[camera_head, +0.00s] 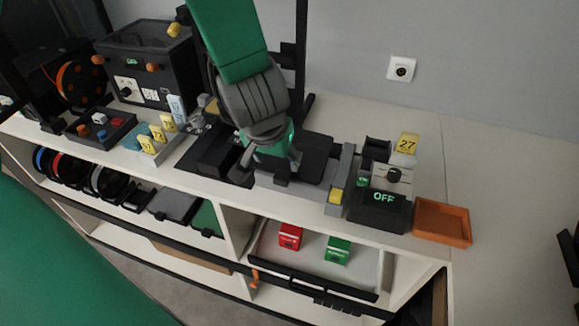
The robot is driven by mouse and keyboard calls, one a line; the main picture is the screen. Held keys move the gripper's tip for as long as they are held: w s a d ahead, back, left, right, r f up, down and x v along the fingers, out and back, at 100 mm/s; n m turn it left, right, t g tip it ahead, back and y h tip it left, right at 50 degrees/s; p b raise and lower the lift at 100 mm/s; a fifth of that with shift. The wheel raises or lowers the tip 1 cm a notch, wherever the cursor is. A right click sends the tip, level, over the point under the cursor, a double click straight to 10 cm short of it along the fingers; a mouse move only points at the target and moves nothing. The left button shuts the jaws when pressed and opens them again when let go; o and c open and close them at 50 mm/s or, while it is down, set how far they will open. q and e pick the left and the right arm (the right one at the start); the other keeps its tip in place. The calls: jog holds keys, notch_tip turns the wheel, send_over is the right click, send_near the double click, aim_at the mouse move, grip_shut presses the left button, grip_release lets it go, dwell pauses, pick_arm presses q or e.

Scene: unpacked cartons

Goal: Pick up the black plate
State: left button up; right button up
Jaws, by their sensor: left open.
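The gripper points down and is open. I cannot tell whether its fingers touch the plate. My right gripper is not in view.
A black block (213,158) is at left. Shelves below hold spools and red and green boxes.

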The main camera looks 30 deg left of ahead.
aim_at(282, 171)
pick_arm(q)
jog(key=shift+w+d+f, duration=0.1)
jog(key=shift+w+f, duration=0.1)
jog(key=shift+f, duration=0.25)
jog(key=shift+w+d+f, duration=0.1)
jog(key=shift+w+f, duration=0.05)
jog(key=shift+f, duration=0.3)
jog(key=b+x, duration=0.1)
jog(key=x, duration=0.3)
jog(key=shift+w+d+f+b, duration=0.1)
jog(key=shift+w+f+b, duration=0.15)
jog(key=shift+b, duration=0.1)
jog(key=shift+f, duration=0.1)
jog(key=shift+a, duration=0.25)
